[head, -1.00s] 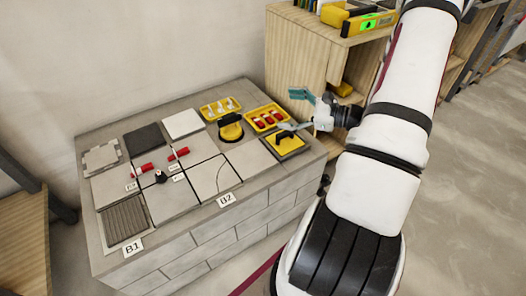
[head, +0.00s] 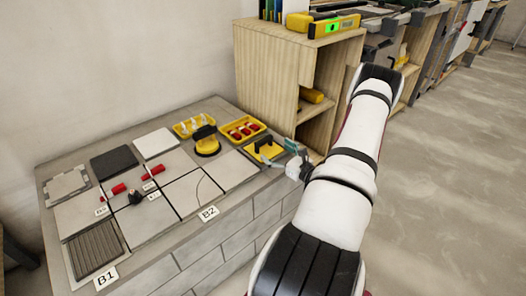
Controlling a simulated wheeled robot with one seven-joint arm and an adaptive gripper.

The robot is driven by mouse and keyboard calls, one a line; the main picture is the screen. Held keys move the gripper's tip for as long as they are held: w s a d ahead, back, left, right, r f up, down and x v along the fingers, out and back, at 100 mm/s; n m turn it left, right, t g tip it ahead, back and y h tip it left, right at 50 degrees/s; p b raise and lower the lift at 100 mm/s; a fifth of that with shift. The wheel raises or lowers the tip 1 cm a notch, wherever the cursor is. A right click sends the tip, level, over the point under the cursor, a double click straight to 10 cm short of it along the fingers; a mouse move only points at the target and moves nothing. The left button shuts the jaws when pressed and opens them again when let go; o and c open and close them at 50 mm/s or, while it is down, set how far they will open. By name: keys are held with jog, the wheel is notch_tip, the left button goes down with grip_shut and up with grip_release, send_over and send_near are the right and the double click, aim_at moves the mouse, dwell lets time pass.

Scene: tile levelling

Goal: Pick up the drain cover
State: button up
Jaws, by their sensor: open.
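The drain cover (head: 93,248) looks to be the ribbed grey square plate lying flat at the front left corner of the block-built bench, by the B1 label. My gripper (head: 278,153) is open, with its teal-tipped fingers apart. It is at the right end of the bench, beside the yellow trowel-like tool, far from the drain cover. I cannot tell whether a finger touches that tool. No part of the drain cover is hidden by my arm.
Grey tiles (head: 187,193) cover the bench middle, with red-handled pieces (head: 119,188) and a small black knob among them. A yellow suction lifter (head: 207,146), yellow trays (head: 245,130) and a yellow tool (head: 264,149) stand at the back right. A wooden shelf (head: 288,85) rises behind.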

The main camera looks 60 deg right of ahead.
aim_at(265, 143)
jog(key=shift+r+b+x, duration=0.2)
jog(key=shift+b+x, duration=1.2)
jog(key=shift+x, duration=2)
jog(key=shift+a, duration=0.25)
jog(key=c, duration=1.5)
jog(key=shift+r, duration=0.1)
